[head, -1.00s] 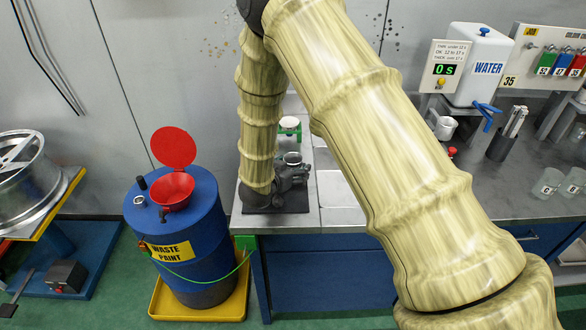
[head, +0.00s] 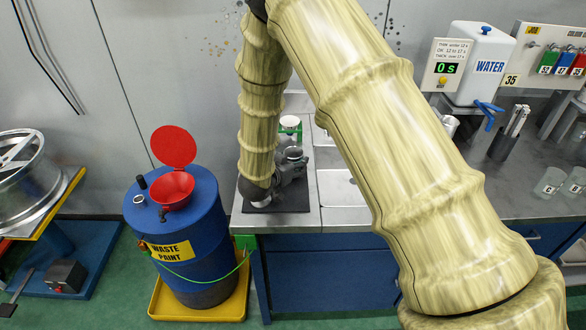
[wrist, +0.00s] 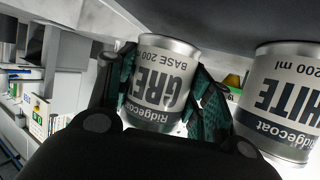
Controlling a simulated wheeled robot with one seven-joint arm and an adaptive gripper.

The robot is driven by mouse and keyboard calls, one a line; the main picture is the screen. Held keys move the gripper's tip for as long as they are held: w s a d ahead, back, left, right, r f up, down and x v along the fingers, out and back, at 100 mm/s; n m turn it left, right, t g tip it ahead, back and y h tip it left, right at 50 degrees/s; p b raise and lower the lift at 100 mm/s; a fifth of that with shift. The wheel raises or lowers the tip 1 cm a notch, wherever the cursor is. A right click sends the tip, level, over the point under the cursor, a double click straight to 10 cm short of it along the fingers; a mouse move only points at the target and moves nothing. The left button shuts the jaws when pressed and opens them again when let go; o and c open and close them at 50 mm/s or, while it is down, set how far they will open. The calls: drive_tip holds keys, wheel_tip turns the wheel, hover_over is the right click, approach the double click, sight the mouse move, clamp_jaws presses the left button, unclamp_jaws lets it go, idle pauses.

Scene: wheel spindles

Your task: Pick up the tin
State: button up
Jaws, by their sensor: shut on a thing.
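A silver tin labelled GREY BASE 200 (wrist: 165,85) stands between the teal finger pads of my gripper (wrist: 168,92) in the wrist view, where its lettering appears upside down. My gripper is shut on this tin, a pad against each side. In the head view my gripper (head: 291,166) is over the dark mat (head: 285,205) at the left end of the counter, with the top of a tin (head: 292,153) showing in it. I cannot tell whether the tin is clear of the surface.
A second tin, labelled WHITE (wrist: 282,105), stands close beside the gripper in the wrist view. A small green stand with a white top (head: 289,124) is behind the gripper. A blue waste paint drum (head: 185,225) stands left of the counter.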

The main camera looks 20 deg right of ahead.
drive_tip(key=shift+s+a+r+b, duration=0.15)
drive_tip(key=shift+r+b, duration=0.1)
drive_tip(key=shift+r, duration=0.15)
drive_tip(key=shift+s+a+r+b, duration=0.1)
drive_tip(key=shift+s+r+b, duration=0.05)
drive_tip(key=shift+r+b, duration=0.15)
drive_tip(key=s+a+b, duration=0.1)
drive_tip(key=s+a, duration=0.2)
drive_tip(key=s, duration=0.1)
drive_tip(key=s+a+r+b, duration=0.1)
drive_tip(key=s+a, duration=0.2)
drive_tip(key=s+a+b, duration=0.1)
drive_tip(key=s+a, duration=0.3)
drive_tip(key=shift+s+r, duration=0.3)
drive_tip(key=shift+r, duration=0.1)
